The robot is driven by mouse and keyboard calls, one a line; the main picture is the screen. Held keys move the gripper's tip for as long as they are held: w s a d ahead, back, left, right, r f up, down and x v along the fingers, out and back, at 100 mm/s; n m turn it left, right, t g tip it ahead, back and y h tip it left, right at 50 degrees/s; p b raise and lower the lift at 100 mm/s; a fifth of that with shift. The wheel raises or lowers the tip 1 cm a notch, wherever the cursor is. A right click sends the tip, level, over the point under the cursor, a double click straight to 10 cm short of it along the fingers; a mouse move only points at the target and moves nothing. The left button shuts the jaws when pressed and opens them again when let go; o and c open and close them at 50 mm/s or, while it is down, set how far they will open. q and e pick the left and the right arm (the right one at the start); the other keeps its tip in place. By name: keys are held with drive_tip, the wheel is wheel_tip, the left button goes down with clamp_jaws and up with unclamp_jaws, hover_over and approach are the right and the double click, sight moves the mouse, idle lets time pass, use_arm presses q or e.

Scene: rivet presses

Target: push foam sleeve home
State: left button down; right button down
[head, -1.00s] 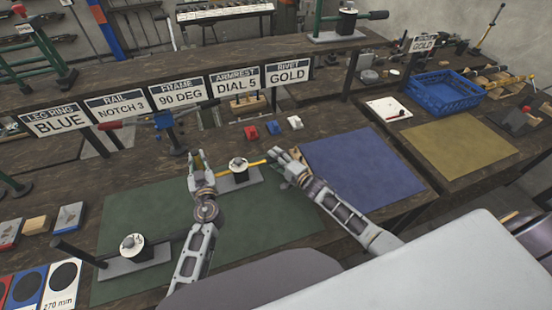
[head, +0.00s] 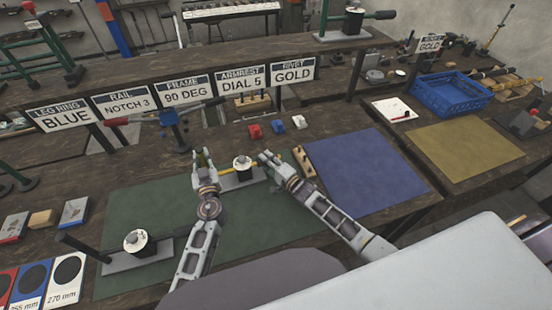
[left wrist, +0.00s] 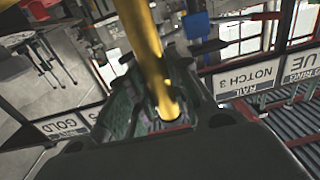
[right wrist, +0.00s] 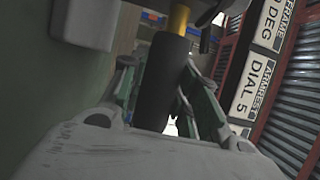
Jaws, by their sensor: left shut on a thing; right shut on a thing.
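A gold tube (left wrist: 150,50) runs between my two grippers. My left gripper (head: 203,160) is shut on it; the tube shows large in the left wrist view. A black foam sleeve (right wrist: 165,80) sits between the fingers of my right gripper (head: 267,160), which is shut on it. In the right wrist view the gold tube's end (right wrist: 179,18) comes out of the sleeve's far end, so the sleeve is around the tube. How far along it sits is hidden. In the head view the right fingers hide most of the sleeve.
A white-topped press (head: 242,163) on a grey plate stands by the tube between my grippers. A similar one (head: 137,242) stands at the front left. A green mat (head: 250,215) lies below, a blue mat (head: 365,170) to the right. Small red, blue and white blocks (head: 277,127) lie behind.

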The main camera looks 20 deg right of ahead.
drive_tip(key=shift+a, duration=1.05)
drive_tip(key=shift+s, duration=0.1)
drive_tip(key=c, duration=1.1)
unclamp_jaws()
drive_tip(key=shift+o, duration=0.3)
drive_tip(key=shift+d, duration=0.1)
drive_tip(key=shift+s+d, duration=0.1)
drive_tip(key=shift+v, duration=5.8)
